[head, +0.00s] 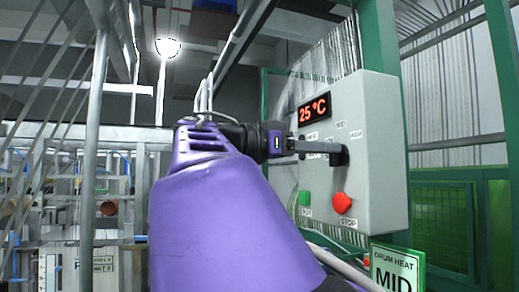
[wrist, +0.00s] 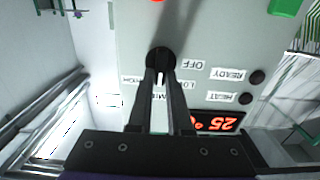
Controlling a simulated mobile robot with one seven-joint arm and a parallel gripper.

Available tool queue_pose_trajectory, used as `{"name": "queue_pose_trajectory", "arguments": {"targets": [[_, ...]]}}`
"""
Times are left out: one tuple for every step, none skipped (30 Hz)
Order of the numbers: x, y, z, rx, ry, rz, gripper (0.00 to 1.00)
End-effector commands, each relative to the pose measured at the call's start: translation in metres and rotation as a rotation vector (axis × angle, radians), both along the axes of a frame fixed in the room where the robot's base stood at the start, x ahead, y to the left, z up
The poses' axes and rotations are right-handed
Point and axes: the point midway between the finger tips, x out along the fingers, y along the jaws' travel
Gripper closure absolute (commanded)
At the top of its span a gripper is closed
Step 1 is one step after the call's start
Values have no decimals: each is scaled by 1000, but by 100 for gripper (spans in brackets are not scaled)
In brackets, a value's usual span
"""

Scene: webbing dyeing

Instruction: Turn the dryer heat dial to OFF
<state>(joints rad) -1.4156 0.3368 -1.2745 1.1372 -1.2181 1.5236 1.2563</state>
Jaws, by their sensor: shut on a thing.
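The dryer heat dial (wrist: 159,54) is a black knob on the grey control box (head: 372,185). The labels OFF (wrist: 197,64), LOW, MID and HIGH (wrist: 130,79) stand around it, upside down in the wrist view. The dial's white mark (wrist: 160,78) shows between my fingers and points toward MID. My gripper (wrist: 160,72) is shut on the dial, one finger on each side. In the head view my gripper (head: 335,152) reaches the box from the left; its fingers partly cover the dial and some labels.
A red display (head: 313,107) reads 25 °C. A green button (head: 304,198) and a red STOP button (head: 342,203) sit low on the box. Green posts (head: 379,40) stand beside the box. READY and HEAT lamps (wrist: 257,77) are dark.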

Motion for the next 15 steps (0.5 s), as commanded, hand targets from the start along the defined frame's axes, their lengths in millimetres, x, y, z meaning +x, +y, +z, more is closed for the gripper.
{"name": "queue_pose_trajectory", "arguments": {"targets": [[0,0,0,0,0,0,100],[0,0,0,0,0,0,100],[0,0,0,0,0,0,100],[0,0,0,0,0,0,100],[0,0,0,0,0,0,100],[0,0,0,0,1,0,100],[0,0,0,-1,3,0,100],[0,0,0,-2,5,0,100],[0,0,-1,-3,10,0,100],[0,0,-1,-5,14,0,100],[0,0,-1,-7,20,0,100],[1,0,-1,-10,30,0,100],[1,0,-1,-12,40,0,100],[1,0,-2,-15,51,0,100],[1,0,-2,-21,69,0,100]]}}
